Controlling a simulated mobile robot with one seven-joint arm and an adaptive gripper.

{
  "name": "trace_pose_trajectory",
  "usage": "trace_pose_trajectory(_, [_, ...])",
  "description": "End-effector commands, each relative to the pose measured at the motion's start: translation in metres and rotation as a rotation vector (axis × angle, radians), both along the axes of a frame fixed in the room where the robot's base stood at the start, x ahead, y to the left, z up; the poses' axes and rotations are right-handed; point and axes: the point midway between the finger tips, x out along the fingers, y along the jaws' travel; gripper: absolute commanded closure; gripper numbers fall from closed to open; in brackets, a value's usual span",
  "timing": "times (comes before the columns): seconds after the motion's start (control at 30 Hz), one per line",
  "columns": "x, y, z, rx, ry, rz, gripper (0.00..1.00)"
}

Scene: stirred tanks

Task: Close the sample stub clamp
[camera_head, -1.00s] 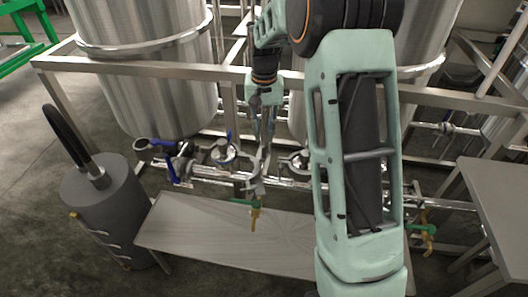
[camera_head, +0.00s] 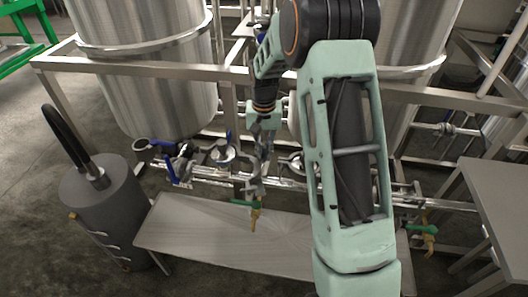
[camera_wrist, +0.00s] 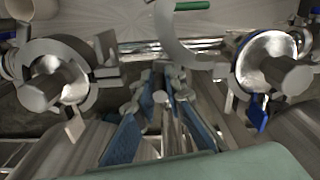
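My gripper (camera_head: 264,152) points down over the pipework between the two tanks in the head view. In the wrist view its two blue-padded fingers (camera_wrist: 160,92) stand apart, with no held object visible between them. A pale curved clamp half (camera_wrist: 177,38) stands swung out just beyond the fingertips, apart from them in the picture. I take it for the sample stub clamp. In the head view the clamp area (camera_head: 250,183) is just below the gripper, partly hidden and too small to tell details.
Round pipe fittings flank the gripper in the wrist view, left (camera_wrist: 45,85) and right (camera_wrist: 275,65). A green-handled tap (camera_head: 253,211) hangs below the pipes. A frame rail (camera_head: 150,69) crosses before the tanks. A bare metal bench (camera_head: 200,228) and a grey canister (camera_head: 105,205) stand in front.

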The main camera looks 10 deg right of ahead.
Motion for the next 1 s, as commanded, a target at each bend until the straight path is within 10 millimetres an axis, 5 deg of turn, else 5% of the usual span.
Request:
trace_pose_trajectory(0.57, [-0.002, 0.001, 0.001, 0.0, 0.0, -0.027, 1.0])
trace_pose_trajectory(1.0, [-0.022, 0.011, 0.001, -0.001, -0.001, -0.316, 1.0])
